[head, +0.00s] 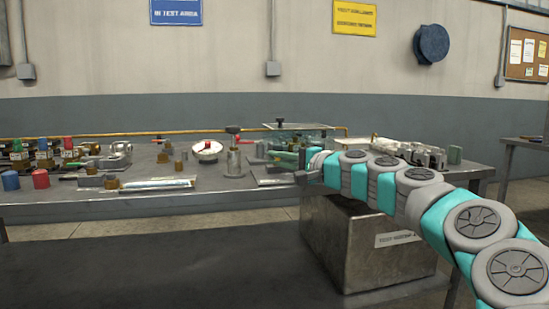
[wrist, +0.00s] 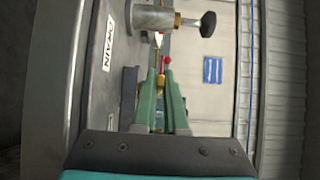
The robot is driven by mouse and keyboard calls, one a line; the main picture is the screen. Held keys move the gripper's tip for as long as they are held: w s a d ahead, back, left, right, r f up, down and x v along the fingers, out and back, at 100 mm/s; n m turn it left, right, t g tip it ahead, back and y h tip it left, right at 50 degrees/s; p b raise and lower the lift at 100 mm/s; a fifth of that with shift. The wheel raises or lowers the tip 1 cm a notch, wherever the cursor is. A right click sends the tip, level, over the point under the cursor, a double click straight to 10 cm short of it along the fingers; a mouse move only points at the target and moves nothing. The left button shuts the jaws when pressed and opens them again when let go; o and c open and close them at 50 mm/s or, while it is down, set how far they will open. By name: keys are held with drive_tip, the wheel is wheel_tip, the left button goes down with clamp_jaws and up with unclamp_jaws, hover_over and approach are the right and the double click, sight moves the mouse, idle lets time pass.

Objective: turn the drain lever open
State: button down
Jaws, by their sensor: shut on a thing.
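The wrist view shows a plate with a white DRAIN label (wrist: 107,43) on the left. My gripper (wrist: 160,78) has two green fingers drawn close together beside that plate. A brass-coloured part (wrist: 160,88) shows between the fingers; I take it for the drain lever, mostly hidden by them. A small red ball (wrist: 167,60) shows just beyond the fingertips. In the head view my gripper (head: 304,160) is over the right-middle of the bench, and the lever cannot be made out there.
A metal cylinder (wrist: 150,20) with a black knob (wrist: 208,24) stands past the fingertips. The bench (head: 235,190) carries several valves and fittings on the left and a clear tank (head: 300,135) behind my gripper. A metal box (head: 370,245) stands below the bench's front edge.

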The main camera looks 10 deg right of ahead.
drive_tip(key=shift+d+n+g+y+p, duration=0.25)
drive_tip(key=shift+n+g+y, duration=0.25)
drive_tip(key=shift+y, duration=0.1)
drive_tip(key=shift+d+n+g+y+p, duration=0.2)
drive_tip(key=shift+n+g+y+p, duration=0.05)
drive_tip(key=shift+n+g+y, duration=0.3)
drive_tip(key=c, duration=1.2)
unclamp_jaws()
drive_tip(key=shift+c, duration=0.2)
drive_tip(key=v, duration=0.7)
drive_tip(key=shift+s+d, duration=0.25)
drive_tip(key=shift+d, duration=0.1)
